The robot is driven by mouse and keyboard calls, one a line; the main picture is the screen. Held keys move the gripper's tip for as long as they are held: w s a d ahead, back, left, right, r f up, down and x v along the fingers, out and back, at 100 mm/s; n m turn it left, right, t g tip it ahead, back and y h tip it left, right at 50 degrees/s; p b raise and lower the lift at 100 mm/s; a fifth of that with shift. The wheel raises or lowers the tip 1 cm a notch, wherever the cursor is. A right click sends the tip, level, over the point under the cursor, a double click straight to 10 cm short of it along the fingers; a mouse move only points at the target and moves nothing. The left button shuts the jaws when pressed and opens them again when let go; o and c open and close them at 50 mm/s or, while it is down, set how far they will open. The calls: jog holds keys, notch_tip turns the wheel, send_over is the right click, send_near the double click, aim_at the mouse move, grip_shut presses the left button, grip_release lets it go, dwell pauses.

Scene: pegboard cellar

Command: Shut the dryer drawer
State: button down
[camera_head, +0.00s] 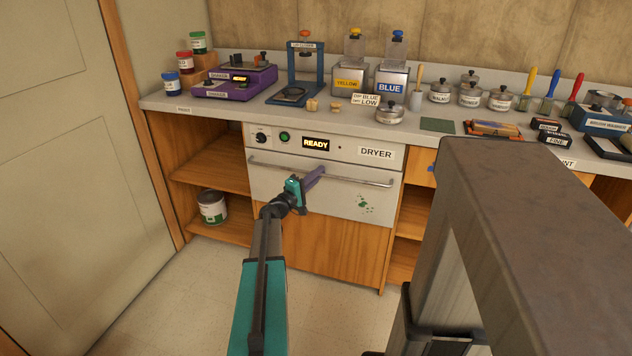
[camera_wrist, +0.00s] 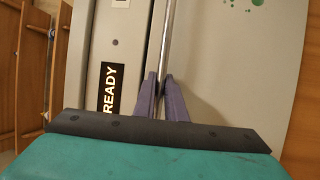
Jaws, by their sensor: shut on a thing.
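The dryer drawer (camera_head: 280,186) is a pale grey front with a long horizontal bar handle (camera_head: 355,180) and green paint spots at its lower right. It sits under the dryer's control panel (camera_head: 375,153), which has a lit READY display. My gripper (camera_head: 316,173) is at the middle of the handle. In the wrist view, its two purple fingers (camera_wrist: 165,95) are closed around the metal bar (camera_wrist: 167,40), one on each side. The drawer front (camera_wrist: 230,60) looks close to the panel; I cannot tell how large any gap is.
The counter (camera_head: 225,112) above holds a purple shaker, a blue stand, paint containers, jars and brushes. An open shelf (camera_head: 215,165) with a paint can (camera_head: 212,207) is left of the dryer. The door (camera_head: 80,150) is at far left. Floor in front is clear.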

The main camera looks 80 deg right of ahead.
jog(key=shift+d+r, duration=0.1)
jog(key=shift+d, duration=0.2)
jog(key=c, duration=2.1)
grip_release()
jog(key=shift+w+a+f, duration=0.25)
jog(key=shift+a, duration=0.2)
jog(key=v, duration=1.3)
jog(key=shift+r, duration=0.1)
